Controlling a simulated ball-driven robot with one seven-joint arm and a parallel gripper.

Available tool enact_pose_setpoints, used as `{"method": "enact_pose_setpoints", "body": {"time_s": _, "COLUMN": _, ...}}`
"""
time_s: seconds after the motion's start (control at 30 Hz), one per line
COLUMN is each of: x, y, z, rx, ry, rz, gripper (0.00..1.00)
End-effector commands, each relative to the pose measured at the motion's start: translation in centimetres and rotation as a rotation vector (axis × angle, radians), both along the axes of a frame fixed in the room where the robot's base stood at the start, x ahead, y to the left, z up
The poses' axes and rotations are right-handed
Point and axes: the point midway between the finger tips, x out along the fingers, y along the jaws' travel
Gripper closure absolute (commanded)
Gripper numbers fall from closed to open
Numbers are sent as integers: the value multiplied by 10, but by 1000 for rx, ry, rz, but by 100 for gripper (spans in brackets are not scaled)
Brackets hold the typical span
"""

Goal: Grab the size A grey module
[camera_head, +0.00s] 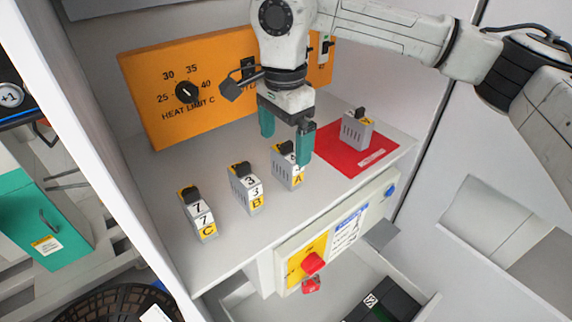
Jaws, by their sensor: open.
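The grey module marked A (281,172) stands upright on the light grey bench (225,265), partly hidden behind a finger of my gripper. My gripper (287,142) is open, pointing down, with its two green fingers at and above the top of that module. I cannot tell if the fingers touch it. A grey module marked B (246,196), labelled 3, stands to its left. A grey module marked C (198,218), labelled 7, stands further left. Another grey module (356,132) stands on the red mat (386,154) to the right.
An orange heat limit panel (165,110) with a knob and a padlock (238,86) stands behind the modules. A control box with a red button (312,263) is on the bench's front. A white wall (95,120) bounds the left. Bare bench lies left of module C.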

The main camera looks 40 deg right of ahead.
Motion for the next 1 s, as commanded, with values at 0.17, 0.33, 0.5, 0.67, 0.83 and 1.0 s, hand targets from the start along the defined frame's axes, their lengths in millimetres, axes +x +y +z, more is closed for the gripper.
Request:
{"method": "enact_pose_setpoints", "body": {"time_s": 0.17, "x": -2, "y": -4, "z": -25, "rx": 4, "ry": 5, "rz": 0, "gripper": 0}}
{"method": "enact_pose_setpoints", "body": {"time_s": 0.33, "x": -1, "y": -4, "z": -43, "rx": 2, "ry": 2, "rz": 0, "gripper": 0}}
{"method": "enact_pose_setpoints", "body": {"time_s": 0.5, "x": -1, "y": -4, "z": -46, "rx": 1, "ry": 1, "rz": 0, "gripper": 0}}
{"method": "enact_pose_setpoints", "body": {"time_s": 0.67, "x": -1, "y": -4, "z": -46, "rx": 1, "ry": 1, "rz": 0, "gripper": 6}}
{"method": "enact_pose_setpoints", "body": {"time_s": 0.83, "x": -1, "y": -4, "z": -46, "rx": 1, "ry": 1, "rz": 0, "gripper": 22}}
{"method": "enact_pose_setpoints", "body": {"time_s": 1.0, "x": -1, "y": -4, "z": -46, "rx": 1, "ry": 1, "rz": 0, "gripper": 38}}
